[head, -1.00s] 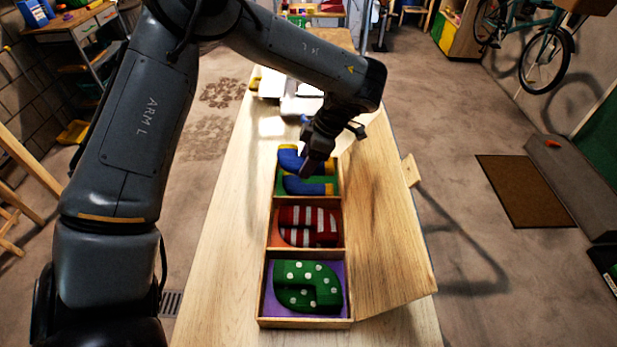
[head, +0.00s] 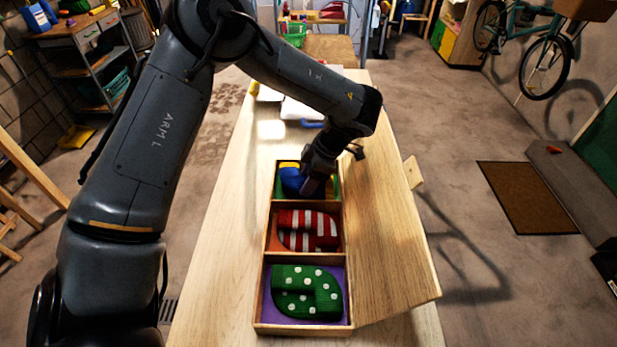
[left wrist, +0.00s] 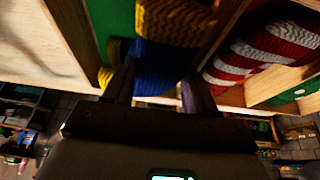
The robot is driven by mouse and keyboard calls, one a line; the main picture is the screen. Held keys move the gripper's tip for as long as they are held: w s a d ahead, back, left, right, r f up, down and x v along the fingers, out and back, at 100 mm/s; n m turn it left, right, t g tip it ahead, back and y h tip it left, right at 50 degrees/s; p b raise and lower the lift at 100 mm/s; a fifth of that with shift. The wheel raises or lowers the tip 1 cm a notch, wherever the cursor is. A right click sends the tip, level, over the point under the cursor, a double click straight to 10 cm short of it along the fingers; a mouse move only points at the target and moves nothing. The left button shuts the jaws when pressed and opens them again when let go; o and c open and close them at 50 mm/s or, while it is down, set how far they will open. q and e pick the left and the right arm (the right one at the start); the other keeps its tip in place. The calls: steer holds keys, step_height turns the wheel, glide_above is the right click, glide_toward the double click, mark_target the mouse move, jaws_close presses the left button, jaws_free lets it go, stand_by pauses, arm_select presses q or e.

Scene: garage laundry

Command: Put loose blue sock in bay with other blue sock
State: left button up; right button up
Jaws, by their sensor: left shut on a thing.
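The wooden tray (head: 261,283) has three bays in a row. In the far bay, with its green floor, blue sock fabric with yellow parts (head: 291,181) shows; my gripper hides part of it, and I cannot separate the two blue socks clearly. My left gripper (head: 313,187) is down at this bay, shut on a blue sock. In the left wrist view its fingers stand either side of the blue and yellow sock (left wrist: 158,72), low between the bay's walls. My right gripper is in neither view.
The middle bay holds red and white striped socks (head: 308,230). The near bay, with a purple floor, holds green socks with white dots (head: 306,293). A wooden board (head: 390,250) lies along the tray's right side. The table (head: 215,270) is clear to the left.

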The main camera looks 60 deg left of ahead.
arm_select(q)
steer(key=shift+f, duration=0.35)
steer(key=o, duration=1.1)
steer(key=shift+r, duration=0.55)
steer(key=shift+p+v, duration=2.9)
steer(key=shift+v, duration=3.15)
